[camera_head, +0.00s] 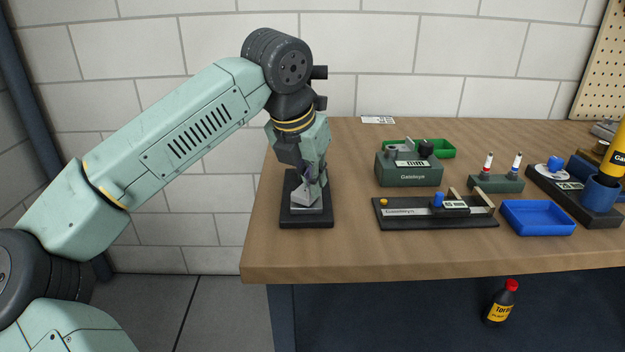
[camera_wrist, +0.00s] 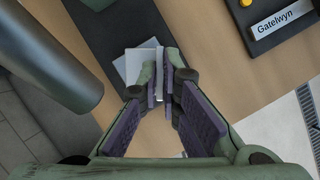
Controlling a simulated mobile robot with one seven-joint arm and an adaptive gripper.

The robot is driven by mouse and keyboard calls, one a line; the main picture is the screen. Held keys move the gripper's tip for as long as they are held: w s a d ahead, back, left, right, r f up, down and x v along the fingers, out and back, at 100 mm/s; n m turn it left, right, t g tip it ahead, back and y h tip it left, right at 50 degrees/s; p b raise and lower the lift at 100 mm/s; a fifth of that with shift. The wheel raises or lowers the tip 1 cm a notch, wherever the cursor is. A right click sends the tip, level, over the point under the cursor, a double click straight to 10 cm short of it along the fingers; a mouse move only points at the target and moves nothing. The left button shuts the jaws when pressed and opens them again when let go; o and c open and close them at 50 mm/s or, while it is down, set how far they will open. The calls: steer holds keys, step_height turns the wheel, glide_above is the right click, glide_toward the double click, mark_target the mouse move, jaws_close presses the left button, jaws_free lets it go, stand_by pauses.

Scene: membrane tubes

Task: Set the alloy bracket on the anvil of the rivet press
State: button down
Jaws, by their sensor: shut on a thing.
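My gripper (camera_head: 317,183) is shut on the alloy bracket (camera_head: 304,192), a light grey angled piece, low over a black base at the table's left end. In the wrist view the bracket's upright flange (camera_wrist: 159,58) is between the fingertips (camera_wrist: 161,82). A flat pale surface (camera_wrist: 131,66) shows beside it. The black base (camera_head: 291,222), seemingly of the rivet press, carries a pale block (camera_head: 307,208) under the bracket. My gripper hides much of the press. I cannot tell whether bracket and block touch.
A dark cylinder (camera_wrist: 45,55) stands close on the left in the wrist view. To the right are a green Gatelwyn box (camera_head: 408,175), a black fixture (camera_head: 400,219) and a blue tray (camera_head: 538,229). Bare wood separates the black base from these.

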steer(key=c, duration=1.7)
jaws_free()
steer(key=shift+r, duration=0.2)
steer(key=s+a, duration=0.2)
steer(key=s, duration=0.1)
steer(key=s+a, duration=0.2)
steer(key=s, duration=0.2)
steer(key=s+a, duration=0.2)
steer(key=s, duration=0.1)
steer(key=shift+s+a+r, duration=0.2)
steer(key=shift+s+r, duration=0.15)
steer(key=shift+s, duration=0.05)
steer(key=shift+d, duration=0.1)
